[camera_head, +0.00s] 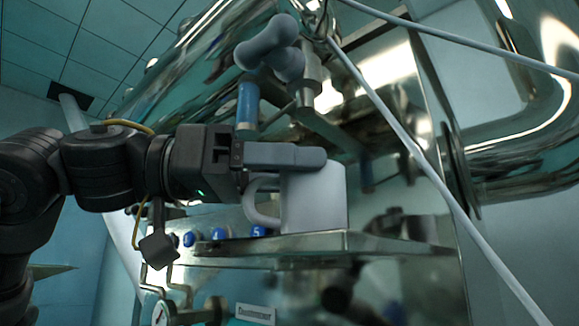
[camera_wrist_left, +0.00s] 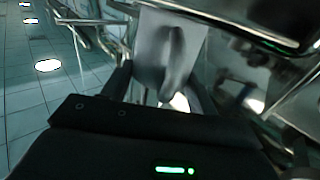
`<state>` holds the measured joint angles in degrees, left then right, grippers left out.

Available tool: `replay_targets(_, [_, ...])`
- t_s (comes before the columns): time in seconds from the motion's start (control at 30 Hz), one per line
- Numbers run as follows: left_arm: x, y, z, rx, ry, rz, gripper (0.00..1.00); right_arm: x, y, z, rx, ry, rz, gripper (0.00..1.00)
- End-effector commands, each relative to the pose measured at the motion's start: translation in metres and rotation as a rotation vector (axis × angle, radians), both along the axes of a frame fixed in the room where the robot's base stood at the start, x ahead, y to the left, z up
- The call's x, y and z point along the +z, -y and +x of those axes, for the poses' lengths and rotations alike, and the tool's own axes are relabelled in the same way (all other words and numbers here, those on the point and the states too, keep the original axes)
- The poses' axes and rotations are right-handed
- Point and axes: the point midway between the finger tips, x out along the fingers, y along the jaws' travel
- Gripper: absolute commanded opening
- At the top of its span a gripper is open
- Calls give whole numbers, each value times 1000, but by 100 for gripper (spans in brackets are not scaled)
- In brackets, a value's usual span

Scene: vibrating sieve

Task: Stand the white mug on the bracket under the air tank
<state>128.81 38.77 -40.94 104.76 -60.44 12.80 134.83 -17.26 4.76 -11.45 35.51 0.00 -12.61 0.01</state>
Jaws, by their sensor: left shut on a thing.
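The white mug (camera_head: 318,203) is upright, with its handle to the left. Its base is at the metal bracket (camera_head: 385,243), a flat shelf; I cannot tell whether it rests fully on it or just above. My left gripper (camera_head: 298,157) comes in from the left and is shut on the mug near its rim. In the left wrist view the mug (camera_wrist_left: 155,52) shows as a pale surface between the fingers (camera_wrist_left: 160,85). The shiny air tank (camera_head: 205,75) is above. My right gripper is not in view.
A grey-handled valve (camera_head: 270,47) with a blue stem hangs just above the gripper. Blue numbered buttons (camera_head: 219,234) sit behind the mug's handle.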

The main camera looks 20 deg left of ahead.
Motion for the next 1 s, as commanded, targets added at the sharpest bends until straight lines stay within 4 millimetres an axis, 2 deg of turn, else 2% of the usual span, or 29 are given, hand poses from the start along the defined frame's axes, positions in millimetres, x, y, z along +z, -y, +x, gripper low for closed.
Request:
replay_targets(0.13, [-3, 0, 0, 0, 0, 0, 36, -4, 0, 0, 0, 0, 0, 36])
replay_targets(0.17, [-3, 0, 0, 0, 0, 1, 60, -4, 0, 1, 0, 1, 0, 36])
replay_targets(0.33, [-2, 0, 0, 0, 0, 1, 81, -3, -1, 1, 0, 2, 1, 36])
replay_targets(0.67, [2, 0, 0, 0, 1, 0, 81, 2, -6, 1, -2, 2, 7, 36])
replay_targets(0.77, [-2, -11, -4, 2, 2, -1, 81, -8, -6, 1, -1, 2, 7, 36])
replay_targets(1.0, [-3, -57, -25, 2, 2, -5, 81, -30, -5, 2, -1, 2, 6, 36])
